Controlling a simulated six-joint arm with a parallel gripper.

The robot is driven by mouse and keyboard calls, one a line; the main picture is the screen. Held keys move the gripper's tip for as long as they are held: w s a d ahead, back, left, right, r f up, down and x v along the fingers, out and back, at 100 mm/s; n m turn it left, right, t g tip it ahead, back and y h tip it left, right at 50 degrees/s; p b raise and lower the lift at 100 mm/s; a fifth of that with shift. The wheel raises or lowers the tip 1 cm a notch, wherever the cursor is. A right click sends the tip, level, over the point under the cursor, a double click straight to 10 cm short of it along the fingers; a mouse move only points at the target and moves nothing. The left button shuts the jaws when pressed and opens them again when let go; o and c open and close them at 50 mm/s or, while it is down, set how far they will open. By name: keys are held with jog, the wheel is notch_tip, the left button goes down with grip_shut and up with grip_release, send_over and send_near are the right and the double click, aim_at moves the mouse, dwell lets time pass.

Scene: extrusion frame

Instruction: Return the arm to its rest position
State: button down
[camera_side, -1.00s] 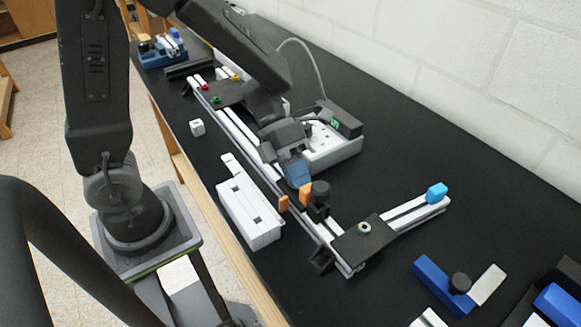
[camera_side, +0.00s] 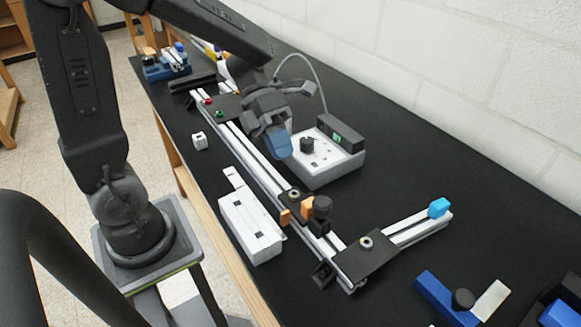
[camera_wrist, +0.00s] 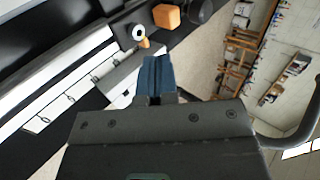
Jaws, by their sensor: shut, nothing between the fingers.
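My gripper (camera_side: 280,146) hangs above the middle of the long aluminium extrusion frame (camera_side: 262,168) in the side view, with its blue fingers pointing down. In the wrist view its fingers (camera_wrist: 155,75) are together with nothing between them. The gripper is apart from the frame and in front of the white control box. My arm reaches from the upper left of the side view, bent over the bench. The part of the frame behind the gripper is partly hidden.
A white block box (camera_side: 250,222) lies left of the frame. The control box (camera_side: 330,165) has a cable. A blue fixture (camera_side: 440,295) lies at front right. Bare black bench shows at right.

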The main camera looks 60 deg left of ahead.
jog(key=w+a+r+n+t+y, duration=0.1)
jog(key=w+r+n+t+y, duration=0.3)
jog(key=r+n+t, duration=0.4)
jog(key=w+a+r+n+t+y, duration=0.2)
jog(key=w+r+n+t+y, duration=0.15)
jog(key=n+t, duration=0.45)
jog(key=s+d+f+n+g+y, duration=0.1)
jog(key=s+f+n+g, duration=0.1)
jog(key=s+n+g, duration=0.3)
jog(key=s+d+f+n+g+y, duration=0.1)
jog(key=s+n+g, duration=0.4)
jog(key=s+n, duration=0.6)
jog(key=f+n, duration=0.1)
jog(key=n, duration=0.3)
jog(key=shift+d+f, duration=0.15)
jog(key=shift+d, duration=0.05)
jog(key=c, duration=1.9)
grip_release()
